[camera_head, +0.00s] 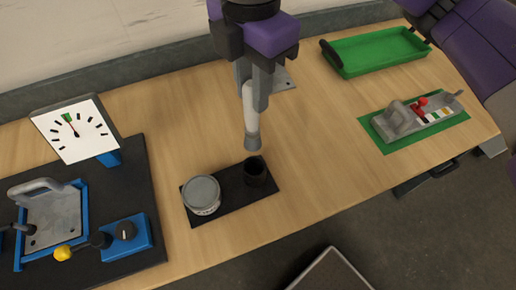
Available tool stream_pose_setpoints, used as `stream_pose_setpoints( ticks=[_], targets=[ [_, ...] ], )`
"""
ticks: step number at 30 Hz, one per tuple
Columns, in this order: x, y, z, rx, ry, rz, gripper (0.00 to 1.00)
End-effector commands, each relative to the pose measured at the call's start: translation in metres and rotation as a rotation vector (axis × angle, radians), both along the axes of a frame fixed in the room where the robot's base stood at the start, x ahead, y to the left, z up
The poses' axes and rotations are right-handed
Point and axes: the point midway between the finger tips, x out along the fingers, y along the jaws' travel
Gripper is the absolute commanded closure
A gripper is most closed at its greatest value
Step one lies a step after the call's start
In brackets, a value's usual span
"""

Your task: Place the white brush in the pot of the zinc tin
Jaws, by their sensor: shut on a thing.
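My gripper (256,84) is shut on the white brush (249,103). The brush hangs upright below the fingers, with its grey lower end (253,141) above the table. A dark round pot (256,178) stands on a black mat (229,210), just below the brush end in the picture. A round zinc tin (202,195) with a pale label stands left of the dark pot on the same mat. The brush end appears apart from both. The inside of the dark pot is too dark to make out.
A dial gauge (75,130) and a blue-framed fixture (50,215) stand on a black board at left. A green tray (375,52) lies at the back right. A grey device (405,118) sits on a green mat at right. The wooden table between is clear.

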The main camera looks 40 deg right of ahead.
Motion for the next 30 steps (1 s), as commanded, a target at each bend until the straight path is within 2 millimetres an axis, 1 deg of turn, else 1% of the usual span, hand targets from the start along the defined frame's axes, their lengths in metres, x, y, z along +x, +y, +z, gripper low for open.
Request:
stream_pose_setpoints(
  ticks=[1,6,13,15,22,27,30],
  targets=[
    [-0.001,0.0,-0.014,0.004,0.005,0.0,1.0],
    [-0.001,0.001,-0.056,0.005,0.005,0.0,1.0],
    [-0.001,-0.001,-0.107,0.001,0.004,-0.003,1.0],
    [-0.001,0.0,-0.118,0.001,0.002,-0.001,1.0],
    [0.0,0.0,-0.136,0.001,0.001,-0.002,1.0],
    [0.0,0.0,-0.159,0.001,0.003,-0.002,1.0],
    [0.0,0.0,-0.167,0.001,0.001,-0.002,1.0]
  ],
)
